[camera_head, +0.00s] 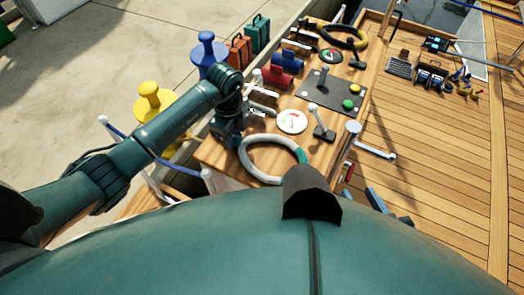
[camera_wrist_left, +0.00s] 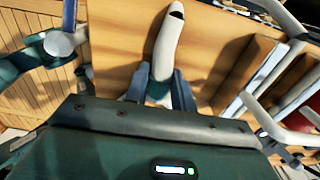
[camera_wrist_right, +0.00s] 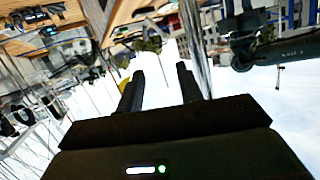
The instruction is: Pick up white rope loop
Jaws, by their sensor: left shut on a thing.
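The white rope loop (camera_head: 272,140), a white ring with teal stretches, is at the near end of the wooden console. My left gripper (camera_head: 238,141) is at the loop's left side, pointing down. In the left wrist view, its fingers (camera_wrist_left: 160,88) are shut on a teal stretch of the white rope loop (camera_wrist_left: 166,45). I cannot tell whether the loop touches the wood. My right gripper (camera_wrist_right: 158,82) is open and empty, with its fingers apart in the right wrist view; it is not seen in the head view.
A white-faced gauge (camera_head: 292,121) and a lever (camera_head: 320,122) stand close beyond the loop. A dark panel (camera_head: 330,92) with green and yellow buttons is farther back. The deck at right is partly clear.

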